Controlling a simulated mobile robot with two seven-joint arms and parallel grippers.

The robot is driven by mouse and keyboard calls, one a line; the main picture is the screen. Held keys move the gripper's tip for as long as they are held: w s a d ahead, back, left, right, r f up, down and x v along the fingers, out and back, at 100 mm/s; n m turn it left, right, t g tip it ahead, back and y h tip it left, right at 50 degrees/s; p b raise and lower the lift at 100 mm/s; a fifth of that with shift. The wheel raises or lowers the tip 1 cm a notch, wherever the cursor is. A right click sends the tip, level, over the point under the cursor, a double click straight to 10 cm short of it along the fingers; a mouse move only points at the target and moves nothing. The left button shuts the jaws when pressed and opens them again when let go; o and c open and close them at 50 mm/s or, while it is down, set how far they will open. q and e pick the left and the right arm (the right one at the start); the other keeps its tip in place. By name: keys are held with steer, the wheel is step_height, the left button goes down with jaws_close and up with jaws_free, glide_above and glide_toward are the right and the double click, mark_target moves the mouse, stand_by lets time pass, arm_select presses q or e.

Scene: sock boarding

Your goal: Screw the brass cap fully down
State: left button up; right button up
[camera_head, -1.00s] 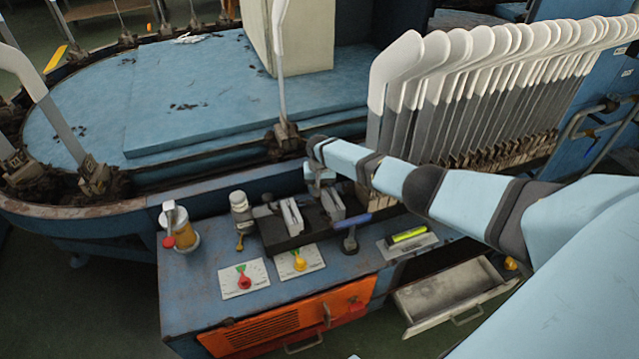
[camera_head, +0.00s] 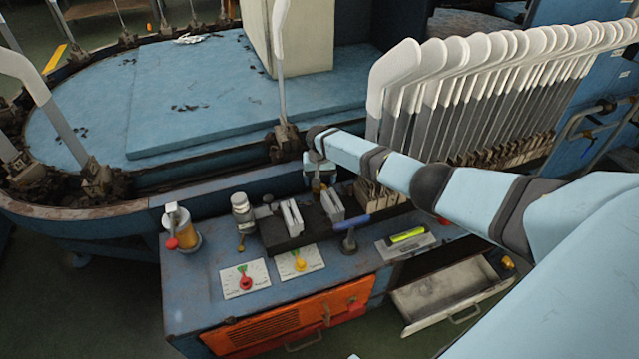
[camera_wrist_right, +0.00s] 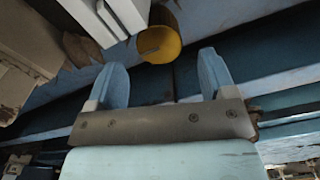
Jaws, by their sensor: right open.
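A yellow, brass-coloured round cap (camera_wrist_right: 160,44) with a dark mark across its face shows at the top middle of the right wrist view. It sits on the end of a brown cylinder. My right gripper (camera_wrist_right: 163,68) is open and empty. Its two pale blue fingers point toward the cap, one on either side of it in the picture, with a visible gap to each. In the head view my right gripper (camera_head: 319,178) hangs over the back of the bench. A small yellowish spot beside it may be the cap; the arm hides much there. My left gripper is out of view.
An open drawer (camera_head: 450,290) juts out front right. Sock boards (camera_head: 395,85) stand close behind my right arm.

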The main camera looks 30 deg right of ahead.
step_height(320, 180, up, 9)
steer(key=p, duration=0.2)
steer(key=shift+r, duration=0.2)
